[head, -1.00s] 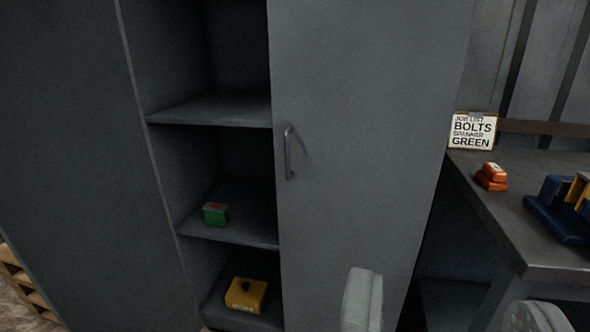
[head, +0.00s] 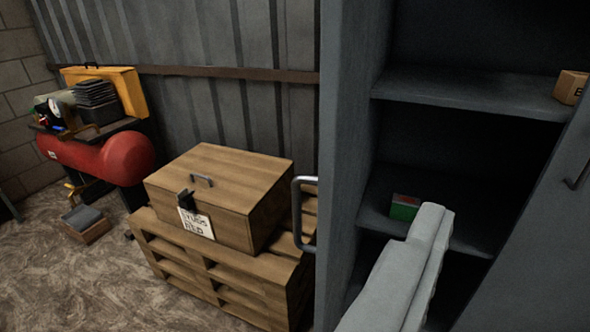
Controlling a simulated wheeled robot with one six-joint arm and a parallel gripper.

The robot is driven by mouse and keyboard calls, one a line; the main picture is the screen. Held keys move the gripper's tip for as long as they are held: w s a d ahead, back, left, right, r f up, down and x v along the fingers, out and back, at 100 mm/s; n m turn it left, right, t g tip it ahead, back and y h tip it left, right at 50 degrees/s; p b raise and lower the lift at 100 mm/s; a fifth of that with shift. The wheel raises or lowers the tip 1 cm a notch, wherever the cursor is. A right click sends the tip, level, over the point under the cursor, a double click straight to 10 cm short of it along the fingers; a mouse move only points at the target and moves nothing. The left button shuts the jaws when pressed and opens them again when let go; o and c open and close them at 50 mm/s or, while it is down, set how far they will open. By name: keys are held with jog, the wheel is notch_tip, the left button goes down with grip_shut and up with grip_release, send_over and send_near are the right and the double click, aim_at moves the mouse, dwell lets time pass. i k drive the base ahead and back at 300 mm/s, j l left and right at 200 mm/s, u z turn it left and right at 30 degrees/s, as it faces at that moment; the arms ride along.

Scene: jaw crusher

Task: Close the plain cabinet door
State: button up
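A grey cabinet stands open at the right, with dark shelves (head: 455,90) inside. A plain grey door (head: 346,150) stands swung open at the cabinet's left side, seen at a steep angle. A metal bar handle (head: 303,215) juts from its left side. Another grey door (head: 545,240) with a small handle (head: 576,172) shows at the right edge. One pale finger of my gripper (head: 410,265) shows in front of the shelves. It appears empty, and its other finger is not clearly visible. I cannot tell whether the finger touches the door.
A wooden box (head: 222,192) with a tag sits on a pallet (head: 215,270) left of the open door. A red compressor tank (head: 95,158) stands farther back left. A green box (head: 404,206) and a cardboard box (head: 570,87) are on the shelves. Floor is free at lower left.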

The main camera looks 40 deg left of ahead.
aim_at(348, 28)
jog(key=i+j, duration=0.1)
jog(key=j, duration=0.55)
jog(key=i+j+z, duration=0.1)
jog(key=j, duration=0.5)
